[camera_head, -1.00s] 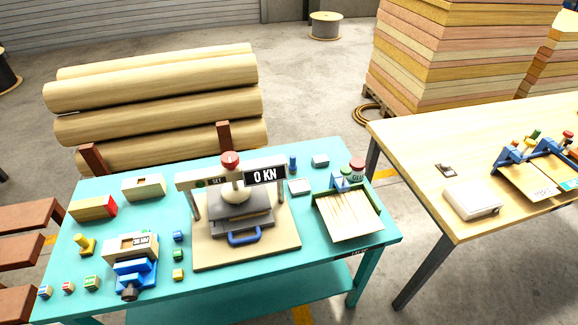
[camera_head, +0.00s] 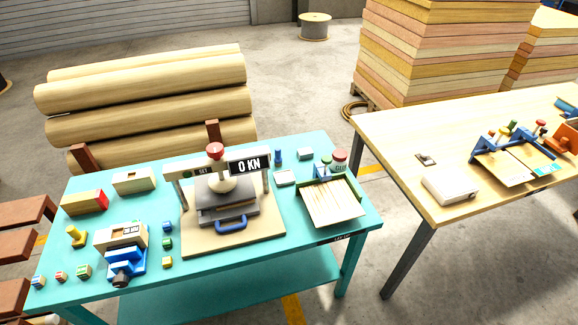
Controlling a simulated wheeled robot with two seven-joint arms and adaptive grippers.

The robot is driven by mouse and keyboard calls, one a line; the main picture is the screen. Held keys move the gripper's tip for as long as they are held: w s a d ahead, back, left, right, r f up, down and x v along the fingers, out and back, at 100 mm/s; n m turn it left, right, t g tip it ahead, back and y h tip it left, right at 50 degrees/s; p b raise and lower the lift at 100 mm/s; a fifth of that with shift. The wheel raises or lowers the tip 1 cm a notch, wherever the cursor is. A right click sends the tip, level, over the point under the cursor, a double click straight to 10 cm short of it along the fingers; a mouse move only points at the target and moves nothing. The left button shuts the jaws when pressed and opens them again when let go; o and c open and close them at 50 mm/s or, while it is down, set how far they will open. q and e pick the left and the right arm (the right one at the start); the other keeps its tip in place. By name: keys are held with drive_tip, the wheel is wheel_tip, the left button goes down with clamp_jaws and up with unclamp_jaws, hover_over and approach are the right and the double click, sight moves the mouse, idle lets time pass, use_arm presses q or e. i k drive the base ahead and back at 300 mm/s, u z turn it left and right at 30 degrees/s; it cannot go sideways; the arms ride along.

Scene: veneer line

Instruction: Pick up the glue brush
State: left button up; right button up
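No thing in view is clearly a brush at this size. On the wooden table at the right, a blue rack (camera_head: 480,149) holds several upright items with coloured tops, too small to identify. Neither of my grippers is in view.
The teal table (camera_head: 70,283) carries a press (camera_head: 215,190) with a "0 KN" display, a green-rimmed tray (camera_head: 306,213) of thin strips, a blue vise (camera_head: 125,262) and small blocks. A white box (camera_head: 450,188) sits on the wooden table (camera_head: 400,130). Logs (camera_head: 150,100) lie behind.

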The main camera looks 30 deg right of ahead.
sight(277, 160)
drive_tip(key=k, duration=0.25)
drive_tip(key=z, duration=0.9)
